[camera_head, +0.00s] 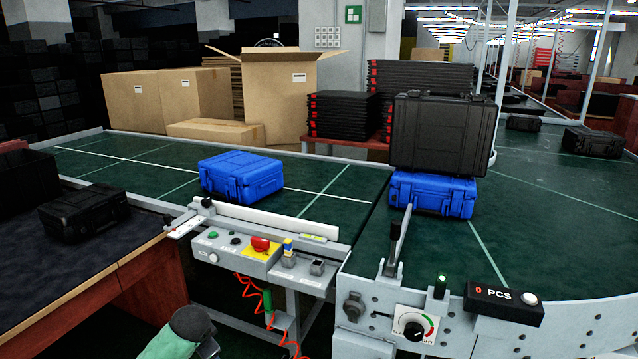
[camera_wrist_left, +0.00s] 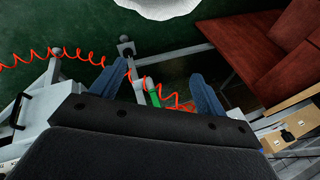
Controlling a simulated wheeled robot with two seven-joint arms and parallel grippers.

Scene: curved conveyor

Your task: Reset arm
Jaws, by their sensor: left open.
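In the left wrist view my left gripper (camera_wrist_left: 158,88) is open, with two blue-grey fingers set wide apart and nothing between them. Behind the fingers are an orange coiled cable and a green handle (camera_wrist_left: 153,97) below the conveyor. A blue case (camera_head: 241,177) lies on the green conveyor (camera_head: 130,160). Another blue case (camera_head: 432,194) lies farther right with a black case (camera_head: 442,134) on top of it.
A control box (camera_head: 238,249) with a red switch and a panel with a dial (camera_head: 412,326) line the conveyor's near edge. A dark table (camera_head: 60,270) at left holds a black case (camera_head: 84,214). Cardboard boxes (camera_head: 275,95) stand behind the conveyor.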

